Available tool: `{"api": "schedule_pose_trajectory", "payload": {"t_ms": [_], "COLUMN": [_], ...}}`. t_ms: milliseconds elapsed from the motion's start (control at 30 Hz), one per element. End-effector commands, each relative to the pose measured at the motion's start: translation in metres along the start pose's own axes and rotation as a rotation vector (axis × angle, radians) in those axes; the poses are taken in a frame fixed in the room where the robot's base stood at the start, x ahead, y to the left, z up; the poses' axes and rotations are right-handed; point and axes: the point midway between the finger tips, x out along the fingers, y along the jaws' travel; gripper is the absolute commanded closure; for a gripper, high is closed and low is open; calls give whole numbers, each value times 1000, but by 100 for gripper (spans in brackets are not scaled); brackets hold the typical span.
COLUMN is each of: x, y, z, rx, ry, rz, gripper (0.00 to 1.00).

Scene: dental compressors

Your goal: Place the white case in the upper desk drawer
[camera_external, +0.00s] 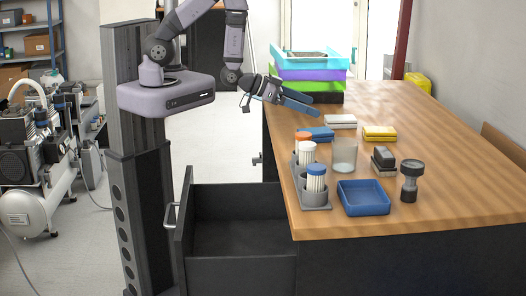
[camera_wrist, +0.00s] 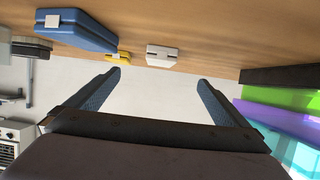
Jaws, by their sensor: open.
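The white case (camera_external: 341,121) lies flat on the desk behind the blue and yellow cases; it also shows in the wrist view (camera_wrist: 162,55), beyond the fingertips. My gripper (camera_external: 316,106) is open and empty above the desk's left edge, left of the white case and apart from it. Its two blue fingers stand wide apart in the wrist view (camera_wrist: 159,77). A dark desk drawer (camera_external: 237,268) is pulled out at the desk's left side, and its visible inside is empty. Its level among the drawers is unclear.
A blue case (camera_external: 316,134) and a yellow case (camera_external: 379,133) lie near the white one. A bottle rack (camera_external: 316,196), glass jar (camera_external: 344,155), blue tray (camera_external: 364,198) and dark case (camera_external: 383,161) stand nearer. Stacked coloured trays (camera_external: 308,75) stand behind my gripper. The desk's right side is clear.

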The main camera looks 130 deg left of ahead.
Motion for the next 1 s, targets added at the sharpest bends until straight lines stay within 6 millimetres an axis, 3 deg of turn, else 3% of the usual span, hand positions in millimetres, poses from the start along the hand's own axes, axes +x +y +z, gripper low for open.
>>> {"api": "schedule_pose_trajectory", "payload": {"t_ms": [267,500,700,833,1000], "x": [20,69,90,92,91], "y": [-10,-37,-46,-42,-26], "z": [-14,-65,-104,-111,-102], "rx": [27,78,39,-26,-132], "ry": [56,235,356,375,341], "rz": [-65,-315,-591,-747,-897], "gripper": [0,0,0,0,0]}}
